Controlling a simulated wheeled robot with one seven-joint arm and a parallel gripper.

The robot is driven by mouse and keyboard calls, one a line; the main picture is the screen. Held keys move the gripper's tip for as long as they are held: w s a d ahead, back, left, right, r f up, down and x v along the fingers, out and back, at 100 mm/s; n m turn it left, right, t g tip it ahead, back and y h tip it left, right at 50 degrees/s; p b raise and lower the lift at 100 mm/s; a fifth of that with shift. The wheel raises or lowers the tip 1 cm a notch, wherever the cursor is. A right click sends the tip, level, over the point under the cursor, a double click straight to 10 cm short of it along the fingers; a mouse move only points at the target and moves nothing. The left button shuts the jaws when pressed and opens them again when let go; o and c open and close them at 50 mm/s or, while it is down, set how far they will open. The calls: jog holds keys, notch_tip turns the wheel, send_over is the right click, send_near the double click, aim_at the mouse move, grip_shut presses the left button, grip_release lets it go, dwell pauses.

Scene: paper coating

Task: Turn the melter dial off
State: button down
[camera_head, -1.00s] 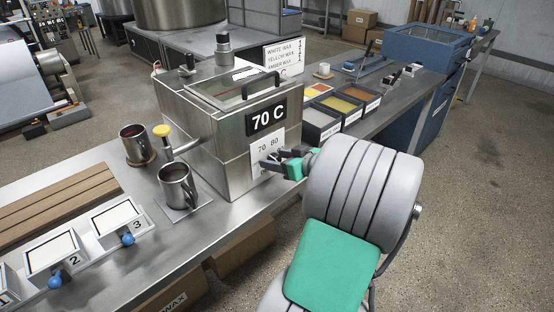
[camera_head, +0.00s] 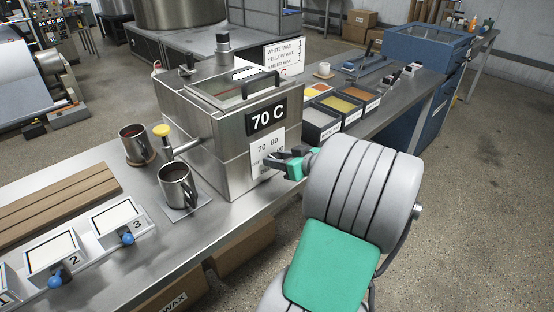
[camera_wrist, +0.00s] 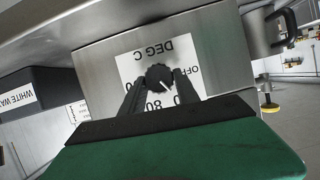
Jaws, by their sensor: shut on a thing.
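The melter (camera_head: 205,120) is a square metal box on the bench with a "70 C" display (camera_head: 267,117) on its front. Below the display is a white dial plate (camera_head: 262,152) with printed numbers. In the wrist view the plate (camera_wrist: 130,68) reads upside down, with "DEG C", "80" and part of "OFF" visible. The black round dial (camera_wrist: 158,76) with a white pointer mark sits between my fingertips. My gripper (camera_head: 270,160) is shut on the dial, its two dark fingers on either side of it; it also shows in the wrist view (camera_wrist: 160,84).
A metal mug (camera_head: 176,188) and a yellow-knobbed tap (camera_head: 162,131) stand at the melter's left. Wax trays (camera_head: 318,122) sit to its right. Numbered frames (camera_head: 118,220) with blue knobs lie at the front left.

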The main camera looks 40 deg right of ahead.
jog(key=shift+f+b, duration=0.15)
jog(key=shift+b, duration=0.25)
jog(key=b, duration=0.2)
jog(key=n+h+b, duration=0.1)
jog(key=b, duration=0.2)
jog(key=shift+a+f+n, duration=0.1)
jog(key=shift+f+n, duration=0.2)
jog(key=shift+f, duration=0.05)
jog(key=n+h+b, duration=0.1)
jog(key=b, duration=0.3)
jog(key=n+h+b, duration=0.1)
jog(key=b, duration=0.4)
jog(key=shift+a+f, duration=0.15)
jog(key=shift+f, duration=0.15)
jog(key=n+h+b, duration=0.1)
jog(key=n+b, duration=0.1)
jog(key=b, duration=0.6)
jog(key=shift+a+n+t+b, duration=0.15)
jog(key=shift+n+t+b, duration=0.2)
jog(key=shift+n+t, duration=0.05)
jog(key=n+h+b, duration=0.1)
jog(key=b, duration=0.3)
jog(key=shift+r, duration=0.15)
jog(key=shift+r+n+t+b, duration=0.25)
jog(key=shift+n+b, duration=0.25)
jog(key=shift+b, duration=0.55)
jog(key=shift+r+h, duration=0.15)
jog(key=shift+h, duration=0.15)
